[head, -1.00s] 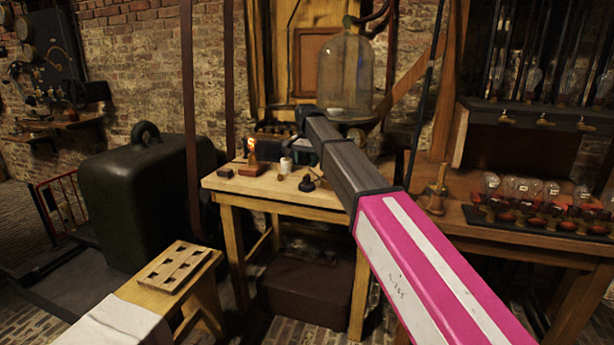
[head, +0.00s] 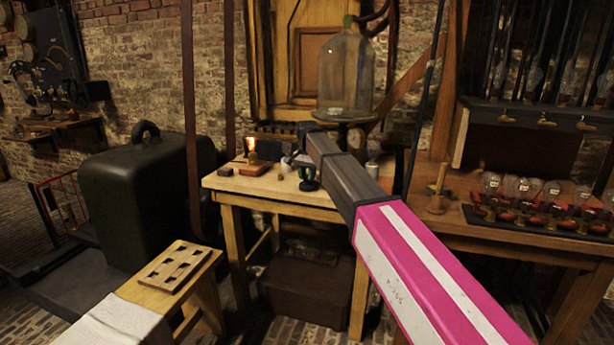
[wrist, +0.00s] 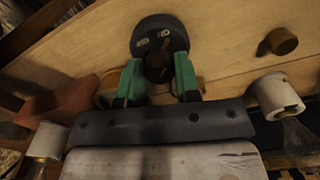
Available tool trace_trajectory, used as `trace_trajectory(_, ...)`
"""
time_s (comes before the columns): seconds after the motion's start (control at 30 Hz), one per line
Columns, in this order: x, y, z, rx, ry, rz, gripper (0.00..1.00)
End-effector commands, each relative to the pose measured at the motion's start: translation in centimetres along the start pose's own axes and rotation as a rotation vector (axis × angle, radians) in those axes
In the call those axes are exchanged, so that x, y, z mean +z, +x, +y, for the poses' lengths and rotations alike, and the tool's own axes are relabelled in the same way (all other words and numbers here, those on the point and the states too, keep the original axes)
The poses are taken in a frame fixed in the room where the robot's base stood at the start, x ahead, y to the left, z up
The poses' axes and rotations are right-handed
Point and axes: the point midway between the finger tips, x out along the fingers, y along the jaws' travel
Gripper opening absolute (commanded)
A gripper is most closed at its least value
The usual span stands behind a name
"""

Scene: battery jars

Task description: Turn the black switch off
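The black switch (wrist: 151,27) is a round dark base with pale markings and a dark knob (wrist: 158,66) at its middle. In the head view the switch (head: 308,186) stands near the front of the wooden table (head: 230,184). My gripper (wrist: 159,62) has its green fingers on either side of the knob, and it shows over the switch in the head view (head: 307,170). The fingers are spread; firm contact with the knob is not clear. A small lamp (head: 251,146) glows on a reddish wooden block (head: 257,169) left of the switch.
White cylindrical pieces stand near my gripper in the wrist view, at left (wrist: 46,142) and right (wrist: 277,96). A brown round piece (wrist: 282,41) lies beyond. A large glass jar (head: 346,75) stands behind the table. Bulbs (head: 520,188) line the right bench.

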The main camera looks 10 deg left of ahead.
Motion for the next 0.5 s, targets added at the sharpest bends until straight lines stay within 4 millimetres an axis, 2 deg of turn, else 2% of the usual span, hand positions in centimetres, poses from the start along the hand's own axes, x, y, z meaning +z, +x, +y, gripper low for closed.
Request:
trace_trajectory(0.27,0.01,-0.02,-0.02,-0.001,-0.024,0.000,0.07)
trace_trajectory(0.5,0.01,-0.02,-0.01,-0.001,-0.139,0.000,0.07)
